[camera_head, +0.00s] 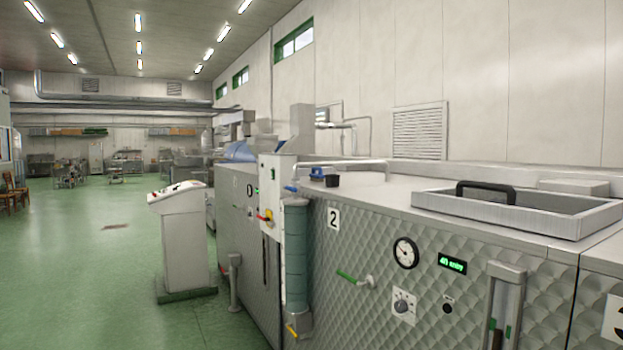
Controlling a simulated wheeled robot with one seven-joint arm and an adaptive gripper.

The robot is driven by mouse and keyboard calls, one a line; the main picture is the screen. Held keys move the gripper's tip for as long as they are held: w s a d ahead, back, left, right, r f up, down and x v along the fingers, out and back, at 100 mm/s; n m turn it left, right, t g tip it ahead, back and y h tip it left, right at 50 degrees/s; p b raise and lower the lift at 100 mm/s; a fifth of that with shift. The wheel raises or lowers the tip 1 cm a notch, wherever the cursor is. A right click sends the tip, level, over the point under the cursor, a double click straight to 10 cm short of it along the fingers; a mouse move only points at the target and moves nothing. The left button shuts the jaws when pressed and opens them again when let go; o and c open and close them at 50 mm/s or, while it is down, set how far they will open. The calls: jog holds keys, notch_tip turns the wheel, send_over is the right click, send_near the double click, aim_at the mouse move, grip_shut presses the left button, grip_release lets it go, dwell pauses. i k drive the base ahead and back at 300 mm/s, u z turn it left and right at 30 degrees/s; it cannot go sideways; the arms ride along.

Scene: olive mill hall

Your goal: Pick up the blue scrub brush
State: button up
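A small blue object (317,172), which looks like the scrub brush, is on the steel top of the machine marked 2, near its far left end. A small dark blue or black block (332,181) sits right in front of it. At this size I cannot tell whether the two are one thing or touching, and no bristles can be made out. My gripper is not in view.
A raised steel tray or hatch (590,222) with a black handle (512,186) is on the machine top at right. The steel top (385,197) between is clear. A control pedestal (185,245) stands left on open green floor (80,270). A blue-handled valve (291,188) is near the brush.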

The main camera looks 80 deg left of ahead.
aim_at(318, 178)
jog(key=u, duration=3.15)
jog(key=i, duration=1)
jog(key=u, duration=0.45)
